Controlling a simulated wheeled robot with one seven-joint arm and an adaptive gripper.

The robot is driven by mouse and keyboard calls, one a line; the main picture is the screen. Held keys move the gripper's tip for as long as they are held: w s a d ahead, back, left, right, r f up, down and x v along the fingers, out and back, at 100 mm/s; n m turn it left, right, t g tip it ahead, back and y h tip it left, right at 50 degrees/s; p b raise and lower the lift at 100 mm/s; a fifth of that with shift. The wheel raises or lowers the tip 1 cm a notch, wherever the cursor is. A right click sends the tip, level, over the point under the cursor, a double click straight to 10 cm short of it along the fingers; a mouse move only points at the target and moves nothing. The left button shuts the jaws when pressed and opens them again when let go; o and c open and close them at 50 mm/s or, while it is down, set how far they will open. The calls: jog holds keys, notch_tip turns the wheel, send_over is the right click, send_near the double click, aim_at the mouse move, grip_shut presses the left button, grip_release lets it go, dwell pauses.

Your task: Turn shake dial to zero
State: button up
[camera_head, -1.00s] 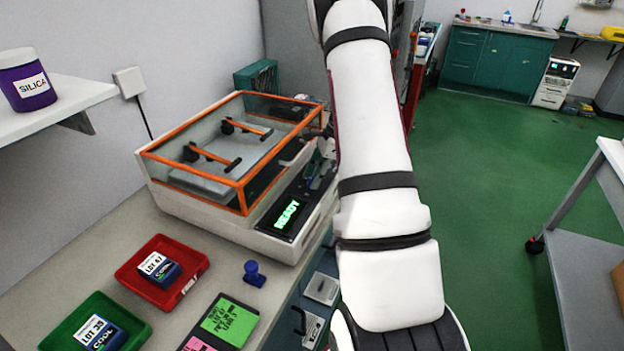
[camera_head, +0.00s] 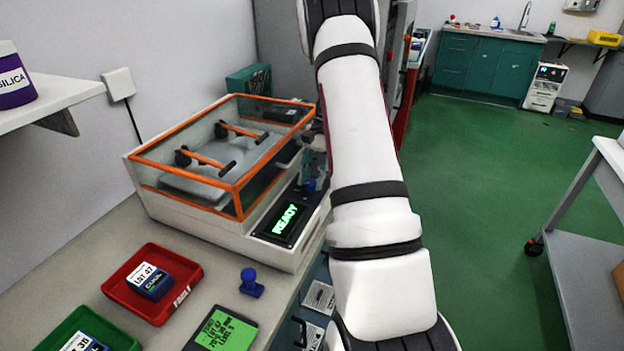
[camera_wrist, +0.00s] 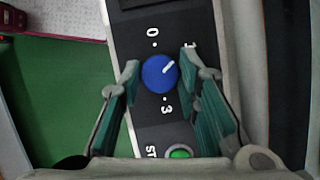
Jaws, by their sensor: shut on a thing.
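The shake dial (camera_wrist: 160,73) is a round blue knob on a black panel, seen in the wrist view. Its white pointer line aims up and to the right, between the 0 mark (camera_wrist: 152,33) and a partly hidden mark at the right finger. A 3 mark (camera_wrist: 167,103) sits below the dial. My gripper (camera_wrist: 161,64) has its teal-padded fingers on both sides of the dial and is shut on it. In the head view, the shaker (camera_head: 180,215) has an orange-framed clear cover and a display (camera_head: 288,219) reading READY. My arm partly covers its right side.
A green button (camera_wrist: 180,151) lies below the dial. On the bench are a red tray (camera_head: 155,318) with a labelled pack, a green tray (camera_head: 118,336), a blue stamp-like object (camera_head: 250,284) and a green-screened tablet (camera_head: 224,331). A shelf (camera_head: 60,95) juts out at left.

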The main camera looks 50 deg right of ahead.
dwell(0.4)
jog(key=o, duration=1.1)
jog(key=shift+o, duration=0.2)
jog(key=shift+w, duration=0.1)
